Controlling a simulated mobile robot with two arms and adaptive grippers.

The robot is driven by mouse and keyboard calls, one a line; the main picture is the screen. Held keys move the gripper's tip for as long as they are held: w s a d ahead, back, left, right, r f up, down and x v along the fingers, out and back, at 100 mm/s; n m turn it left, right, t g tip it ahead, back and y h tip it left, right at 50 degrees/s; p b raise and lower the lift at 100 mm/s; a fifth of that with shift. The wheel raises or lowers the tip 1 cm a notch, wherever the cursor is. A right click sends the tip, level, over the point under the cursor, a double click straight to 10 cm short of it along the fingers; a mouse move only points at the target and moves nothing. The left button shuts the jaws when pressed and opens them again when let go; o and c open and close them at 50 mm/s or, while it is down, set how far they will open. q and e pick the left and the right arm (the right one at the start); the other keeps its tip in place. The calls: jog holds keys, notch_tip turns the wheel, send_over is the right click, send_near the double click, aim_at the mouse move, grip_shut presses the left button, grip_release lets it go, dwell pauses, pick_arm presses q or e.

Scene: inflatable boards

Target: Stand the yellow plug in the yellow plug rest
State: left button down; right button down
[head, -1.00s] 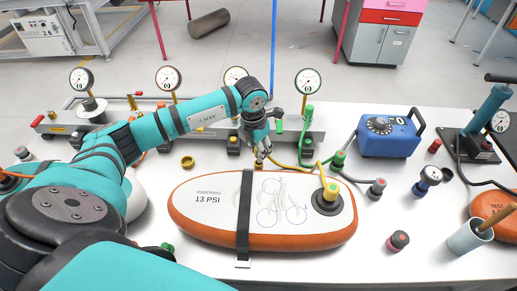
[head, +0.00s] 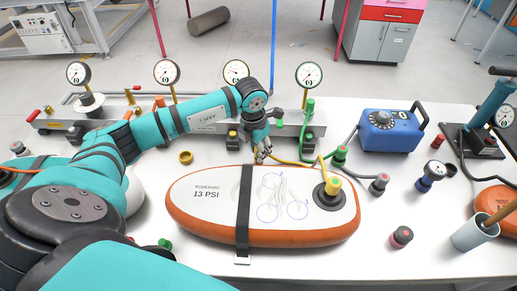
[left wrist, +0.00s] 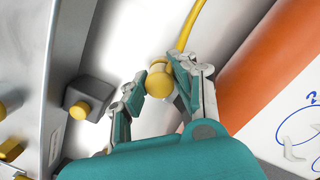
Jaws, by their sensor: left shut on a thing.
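My left gripper (head: 262,155) is low over the table, between the gauge bench and the inflatable board. In the left wrist view its fingers are shut on the yellow plug (left wrist: 159,80), which has a yellow hose (left wrist: 190,27) running from it. The plug is mostly hidden in the head view. A small yellow ring-shaped holder (head: 186,157) stands empty on the table, left of the gripper; I cannot tell if it is the yellow plug rest. A dark block with a yellow knob (left wrist: 80,109) is beside the gripper in the wrist view. My right gripper is out of view.
The white-topped inflatable board (head: 215,213) with a black strap (head: 243,210) and a yellow-topped valve (head: 333,187) lies in front. The gauge bench (head: 205,118) is behind. A blue pump box (head: 390,132) stands right. Hoses (head: 290,161) cross the table right of the gripper.

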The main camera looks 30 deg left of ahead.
pick_arm(q)
jog(key=shift+f, duration=0.2)
jog(key=c, duration=1)
grip_release()
jog(key=shift+r, duration=0.1)
jog(key=r, duration=0.4)
jog(key=s+r, duration=0.1)
jog(key=r, duration=0.7)
jog(key=shift+s+a, duration=0.2)
